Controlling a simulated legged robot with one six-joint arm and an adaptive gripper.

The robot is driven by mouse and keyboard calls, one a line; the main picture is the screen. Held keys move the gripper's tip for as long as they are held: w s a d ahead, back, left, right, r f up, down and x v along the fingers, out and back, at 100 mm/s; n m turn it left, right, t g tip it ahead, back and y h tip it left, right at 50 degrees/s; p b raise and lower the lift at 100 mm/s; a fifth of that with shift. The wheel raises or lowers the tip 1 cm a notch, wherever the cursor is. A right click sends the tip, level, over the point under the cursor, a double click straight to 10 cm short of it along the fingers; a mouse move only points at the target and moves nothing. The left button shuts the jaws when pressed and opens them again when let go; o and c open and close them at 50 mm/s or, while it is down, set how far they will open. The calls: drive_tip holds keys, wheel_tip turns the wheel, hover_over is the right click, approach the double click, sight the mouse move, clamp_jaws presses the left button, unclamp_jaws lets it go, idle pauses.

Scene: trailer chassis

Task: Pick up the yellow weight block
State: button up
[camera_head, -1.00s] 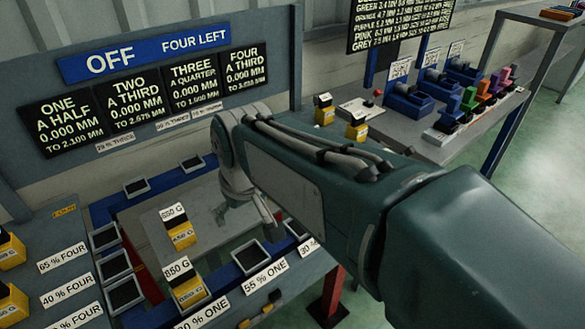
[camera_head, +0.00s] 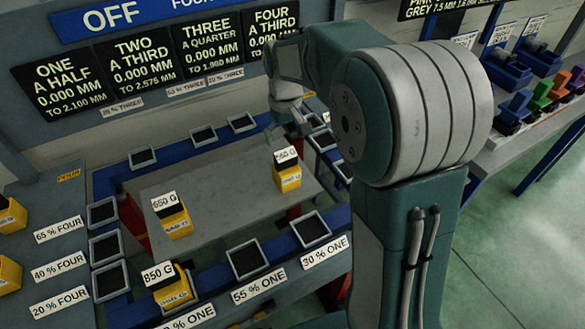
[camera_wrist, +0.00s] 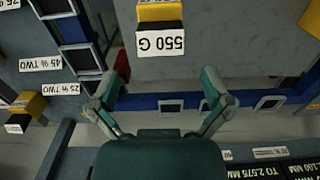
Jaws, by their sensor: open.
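Several yellow weight blocks with black tops and white gram tags are in view. One tagged 550 G (camera_head: 288,180) stands at the right end of the grey plate (camera_head: 228,208). It also shows in the wrist view, where its yellow side (camera_wrist: 160,12) is at the top, ahead of and between my fingers. Another, tagged 650 G (camera_head: 174,224), stands at the plate's left end. A third, tagged 850 G (camera_head: 173,292), is on the near blue rail. My gripper (camera_wrist: 160,82) is open and empty, apart from the block.
Blue rails with square dark pads (camera_head: 246,260) frame the grey plate. The display board (camera_head: 155,62) stands close behind my gripper. More yellow blocks are on the left table (camera_head: 40,255). A bench with coloured items (camera_head: 542,95) is at the right.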

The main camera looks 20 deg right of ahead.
sight(286, 155)
drive_tip(key=f, duration=0.1)
drive_tip(key=a+f, duration=0.1)
drive_tip(key=f, duration=0.1)
drive_tip(key=shift+a, duration=0.1)
drive_tip(key=f, duration=0.1)
drive_tip(key=d+f, duration=0.1)
drive_tip(key=f, duration=0.2)
drive_tip(key=shift+d+f, duration=0.35)
drive_tip(key=shift+f, duration=0.45)
drive_tip(key=shift+a+f, duration=0.1)
drive_tip(key=shift+a, duration=0.35)
drive_tip(key=shift+d, duration=0.2)
drive_tip(key=c, duration=1.1)
